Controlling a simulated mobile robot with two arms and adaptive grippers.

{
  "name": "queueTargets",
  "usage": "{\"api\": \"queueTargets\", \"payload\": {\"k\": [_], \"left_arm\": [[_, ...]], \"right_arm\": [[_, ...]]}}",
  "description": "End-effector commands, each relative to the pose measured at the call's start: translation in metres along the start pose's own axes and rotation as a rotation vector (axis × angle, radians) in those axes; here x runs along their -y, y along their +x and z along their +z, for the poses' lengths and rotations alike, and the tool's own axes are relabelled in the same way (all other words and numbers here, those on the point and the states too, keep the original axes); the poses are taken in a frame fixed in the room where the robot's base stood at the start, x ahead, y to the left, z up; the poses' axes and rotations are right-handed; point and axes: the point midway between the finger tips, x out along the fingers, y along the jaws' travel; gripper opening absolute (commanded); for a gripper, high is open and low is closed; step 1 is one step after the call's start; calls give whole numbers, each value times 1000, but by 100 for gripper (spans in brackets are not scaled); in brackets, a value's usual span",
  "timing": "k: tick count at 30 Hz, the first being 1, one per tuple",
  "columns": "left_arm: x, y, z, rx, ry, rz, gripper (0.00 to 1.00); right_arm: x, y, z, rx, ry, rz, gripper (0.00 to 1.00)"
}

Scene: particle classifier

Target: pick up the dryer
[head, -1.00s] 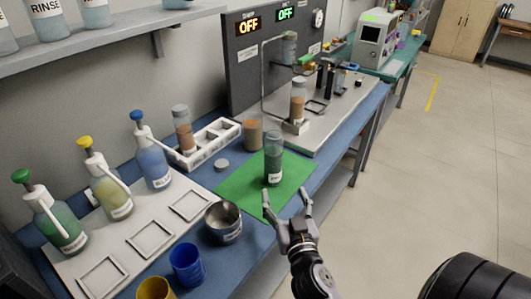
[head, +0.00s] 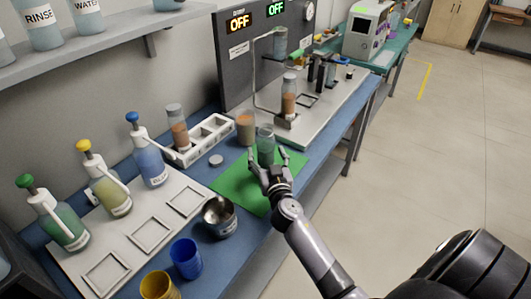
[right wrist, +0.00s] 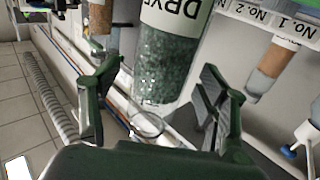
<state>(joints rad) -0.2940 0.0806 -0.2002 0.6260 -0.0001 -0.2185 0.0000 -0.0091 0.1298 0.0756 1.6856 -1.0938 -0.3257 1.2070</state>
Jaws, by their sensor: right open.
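The dryer is a clear cylinder of green granules (head: 265,145) at the back part of the green mat (head: 238,188) in the head view. My right gripper (head: 267,158) is open, its fingers either side of the lower dryer; they hide part of its base. In the right wrist view the dryer (right wrist: 166,62) shows large and upside down, with a partly cut-off "DRYE" label, between the spread fingers (right wrist: 160,78). I cannot tell whether a finger touches it. My left gripper is not in view.
A beaker of brown grains (head: 245,128) stands close behind and left of the dryer. A metal bowl (head: 219,217) and blue cup (head: 186,258) stand in front left. A white rack (head: 212,142) is at left, a metal platform (head: 325,105) behind right.

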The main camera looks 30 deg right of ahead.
Motion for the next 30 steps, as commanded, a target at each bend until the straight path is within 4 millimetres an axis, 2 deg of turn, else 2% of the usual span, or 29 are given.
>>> {"api": "queueTargets", "payload": {"k": [3, 11, 30], "left_arm": [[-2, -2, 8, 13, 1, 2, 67], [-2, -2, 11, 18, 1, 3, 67], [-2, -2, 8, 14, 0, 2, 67]], "right_arm": [[0, 12, 0, 1, 0, 0, 69], [0, 14, 1, 0, 0, -1, 69], [0, 14, 1, 1, 0, -1, 27]]}}
